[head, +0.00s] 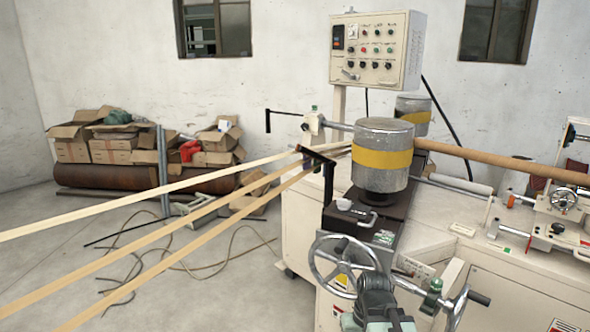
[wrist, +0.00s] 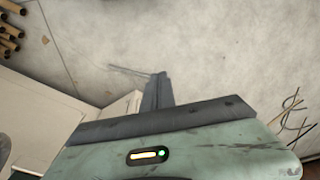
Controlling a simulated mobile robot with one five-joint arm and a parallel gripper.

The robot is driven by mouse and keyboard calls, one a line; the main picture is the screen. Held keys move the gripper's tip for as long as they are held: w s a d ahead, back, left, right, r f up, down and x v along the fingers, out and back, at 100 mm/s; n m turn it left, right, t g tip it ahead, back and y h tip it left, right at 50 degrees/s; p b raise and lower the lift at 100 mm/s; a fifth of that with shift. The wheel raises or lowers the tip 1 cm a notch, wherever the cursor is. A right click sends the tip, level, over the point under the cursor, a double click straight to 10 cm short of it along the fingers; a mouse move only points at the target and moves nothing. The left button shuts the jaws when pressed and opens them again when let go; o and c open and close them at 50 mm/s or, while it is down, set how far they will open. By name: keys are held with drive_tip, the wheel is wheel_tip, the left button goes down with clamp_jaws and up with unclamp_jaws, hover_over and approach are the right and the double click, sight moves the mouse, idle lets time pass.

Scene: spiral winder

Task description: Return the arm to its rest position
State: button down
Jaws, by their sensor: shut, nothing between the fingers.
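In the wrist view, my gripper (wrist: 158,80) reaches out beyond a green housing with a small lit indicator. Its dark fingers are together with nothing between them, and they point over bare concrete floor. They appear clear of the pale machine cabinet (wrist: 45,100) to the left. In the head view, a grey-green part at the bottom edge, below the handwheel, looks like my arm. I cannot make out my gripper's fingers there.
The spiral winder (head: 310,225) fills the middle and right, with a handwheel (head: 345,265) and control box (head: 375,50). Pale paper strips (head: 150,197) cross from the left. Cardboard boxes (head: 115,145) stand by the wall. Tubes (wrist: 10,35) lie upper left; loose strands (wrist: 290,120) lie right.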

wheel_tip(320, 180, up, 16)
drive_tip(key=h+p, duration=0.1)
drive_tip(key=p, duration=1.5)
drive_tip(key=shift+s+m, duration=0.15)
drive_tip(key=shift+m, duration=0.15)
drive_tip(key=shift+f, duration=0.15)
idle(0.3)
